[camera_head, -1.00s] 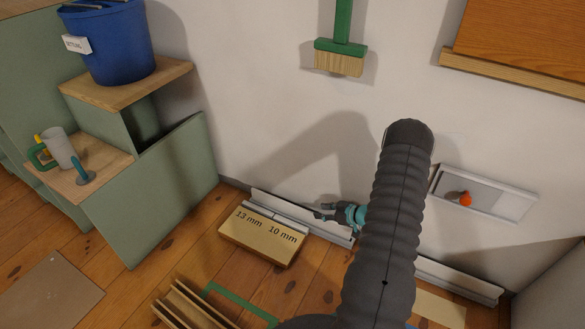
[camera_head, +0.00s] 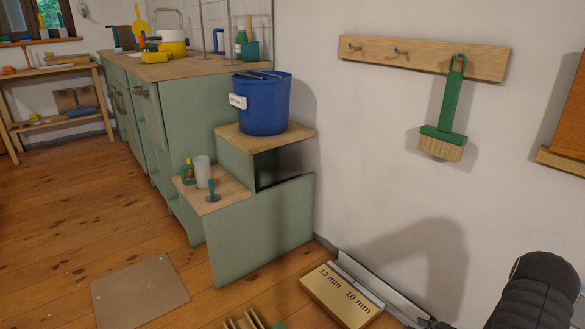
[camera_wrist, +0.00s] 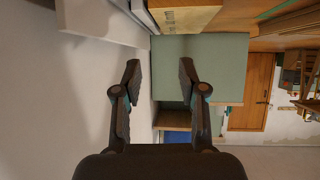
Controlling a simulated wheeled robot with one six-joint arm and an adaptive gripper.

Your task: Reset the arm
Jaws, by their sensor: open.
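My gripper (camera_wrist: 159,80) is open and empty in the wrist view, its two dark fingers spread apart with nothing between them. Beyond the fingers are the green step unit (camera_wrist: 222,65) and the white wall (camera_wrist: 60,110). In the head view my dark arm (camera_head: 540,292) shows at the lower right corner. Only a small part near the gripper (camera_head: 434,322) shows at the bottom edge there; its fingers are mostly cut off.
A box marked 13 mm and 10 mm (camera_head: 322,295) lies on the floor by the wall. A blue bucket (camera_head: 263,108) stands on the step unit (camera_head: 265,225). A green brush (camera_head: 450,105) hangs from a hook rail (camera_head: 425,57). A cardboard sheet (camera_head: 138,290) lies on open floor.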

